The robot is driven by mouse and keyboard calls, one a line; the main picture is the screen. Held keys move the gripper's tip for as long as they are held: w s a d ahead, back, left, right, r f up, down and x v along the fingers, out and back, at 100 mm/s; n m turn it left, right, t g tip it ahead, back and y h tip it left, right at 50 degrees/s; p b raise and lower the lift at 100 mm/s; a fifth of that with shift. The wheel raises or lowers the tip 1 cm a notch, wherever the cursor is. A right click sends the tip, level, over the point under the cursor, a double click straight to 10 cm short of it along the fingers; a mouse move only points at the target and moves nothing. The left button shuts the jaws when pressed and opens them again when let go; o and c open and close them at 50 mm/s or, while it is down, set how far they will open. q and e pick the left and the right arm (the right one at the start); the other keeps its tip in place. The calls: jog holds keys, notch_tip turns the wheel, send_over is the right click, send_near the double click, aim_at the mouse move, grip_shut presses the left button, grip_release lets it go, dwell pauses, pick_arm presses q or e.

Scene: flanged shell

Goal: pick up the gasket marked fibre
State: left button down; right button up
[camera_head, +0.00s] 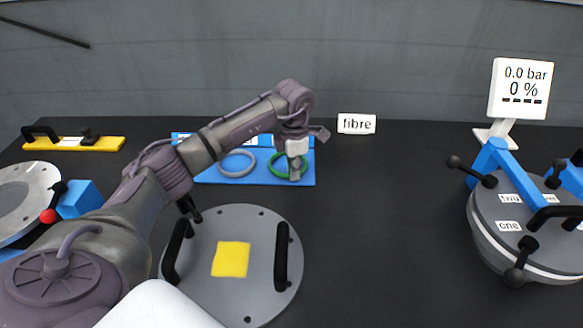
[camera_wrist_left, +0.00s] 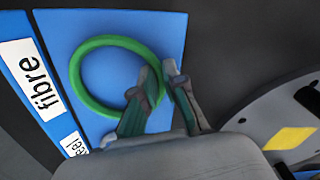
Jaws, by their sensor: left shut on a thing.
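The green ring gasket (camera_head: 273,168) lies at the right end of the blue board (camera_head: 225,177). In the left wrist view the green ring (camera_wrist_left: 78,75) is beside the label "fibre" (camera_wrist_left: 38,80) on the board. My left gripper (camera_head: 294,168) is over the ring's right side. In the left wrist view its fingers (camera_wrist_left: 158,88) are shut on the ring's rim, one inside and one outside. Part of the rim is hidden by the fingers. The ring appears to be at the board's surface. My right gripper is not in view.
A grey ring (camera_head: 237,172) lies left on the same board. A round plate (camera_head: 206,275) with black handles and a yellow patch is in front. A "fibre" card (camera_head: 356,124) stands behind. A clamped vessel (camera_head: 520,225) is at right; the middle right table is clear.

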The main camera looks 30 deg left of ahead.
pick_arm(q)
jog(key=shift+r, duration=0.65)
notch_tip(320, 180, up, 3)
jog(key=shift+f, duration=0.1)
jog(key=w+d+r+b, duration=0.1)
jog(key=w+d+r, duration=0.5)
jog(key=w, duration=0.4)
jog(key=shift+r, duration=0.45)
